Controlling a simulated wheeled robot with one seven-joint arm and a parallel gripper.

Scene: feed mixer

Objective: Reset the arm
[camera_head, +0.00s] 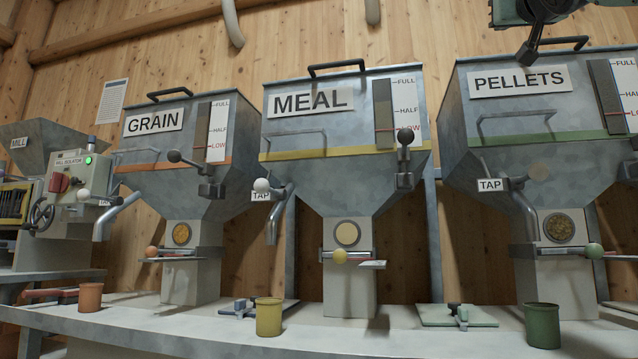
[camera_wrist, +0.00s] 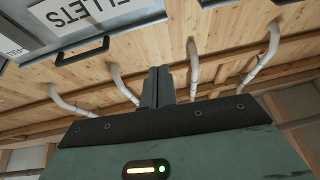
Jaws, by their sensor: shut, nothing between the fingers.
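My gripper (camera_wrist: 158,72) shows in the wrist view with its two dark fingers together, holding nothing, beyond the green housing with its lit indicator. In the head view, a dark and green part of my arm hangs at the top right edge, in front of the top of the PELLETS hopper (camera_head: 470,115). It appears raised and apart from the bench. In the wrist view, the upside-down PELLETS sign (camera_wrist: 85,12) and the black lid handle (camera_wrist: 80,52) are at the upper left.
The GRAIN hopper (camera_head: 150,150) and MEAL hopper (camera_head: 345,160) stand to the left, with the mill (camera_head: 45,145) at far left. An orange cup (camera_head: 90,297), a yellow cup (camera_head: 269,317) and a green cup (camera_head: 542,326) stand on the bench (camera_head: 200,330). Pipes (camera_wrist: 193,70) hang overhead.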

